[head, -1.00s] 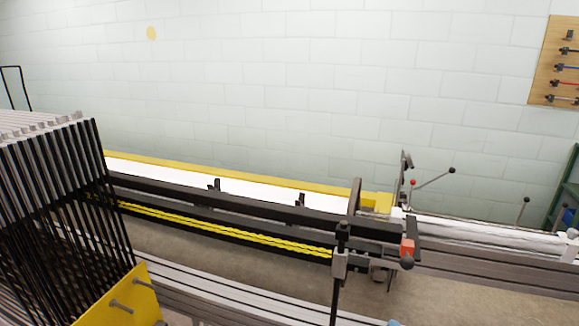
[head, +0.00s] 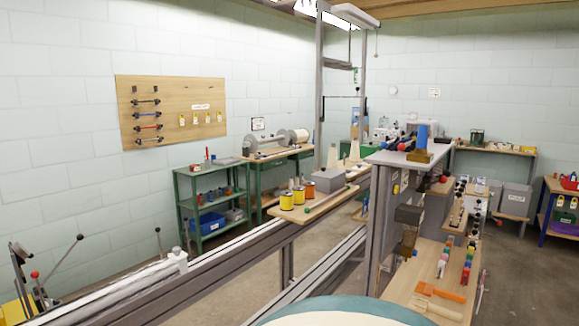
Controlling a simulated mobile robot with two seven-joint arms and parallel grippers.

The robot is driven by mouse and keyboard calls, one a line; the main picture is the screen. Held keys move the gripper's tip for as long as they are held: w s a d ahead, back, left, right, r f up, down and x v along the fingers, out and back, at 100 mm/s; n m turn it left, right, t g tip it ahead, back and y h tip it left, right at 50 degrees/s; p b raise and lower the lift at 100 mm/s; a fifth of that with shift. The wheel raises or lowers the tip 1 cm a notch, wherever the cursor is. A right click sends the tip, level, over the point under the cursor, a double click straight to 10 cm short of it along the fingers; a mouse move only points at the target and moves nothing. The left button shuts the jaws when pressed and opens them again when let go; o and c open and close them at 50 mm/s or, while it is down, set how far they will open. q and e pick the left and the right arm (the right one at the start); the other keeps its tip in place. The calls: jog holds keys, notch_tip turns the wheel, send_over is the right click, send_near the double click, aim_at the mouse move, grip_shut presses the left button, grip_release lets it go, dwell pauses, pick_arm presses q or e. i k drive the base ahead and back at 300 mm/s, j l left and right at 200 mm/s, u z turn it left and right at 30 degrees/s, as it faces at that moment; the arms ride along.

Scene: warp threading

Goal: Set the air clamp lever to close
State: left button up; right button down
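Neither of my grippers is in view. At the lower left, levers stand along the machine's rail. One long slanted lever (head: 63,254) has a black ball knob. A shorter lever (head: 37,285) has a red knob. A thin upright lever (head: 159,242) with a dark knob stands further right, near a white block (head: 178,258) on the rail. No readable label shows which one is the air clamp lever, and I cannot tell its setting. Dark metal parts are cut off by the left edge.
The long grey rail (head: 240,259) runs from lower left toward the centre. A wooden shelf with yarn spools (head: 287,200) sits over it. A tall grey cabinet (head: 384,215) stands right of centre. A green shelf rack (head: 205,210) and tool board (head: 170,110) are behind. Open floor (head: 510,280) shows at right.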

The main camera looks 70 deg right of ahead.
aim_at(446, 172)
jog(key=l+z, duration=0.1)
jog(key=z, duration=3.3)
jog(key=i+l, duration=0.35)
jog(key=i+l+u, duration=0.1)
jog(key=i+l, duration=0.6)
jog(key=l, duration=0.2)
jog(key=i+l+u, duration=0.1)
jog(key=i+l, duration=0.25)
jog(key=i+l+u, duration=0.1)
jog(key=i+l, duration=0.25)
jog(key=l, duration=0.15)
jog(key=i+l, duration=0.3)
jog(key=l, duration=0.2)
jog(key=i+l+u, duration=0.1)
jog(key=i+l, duration=0.2)
jog(key=l, duration=0.2)
jog(key=i+l, duration=0.3)
jog(key=l, duration=0.2)
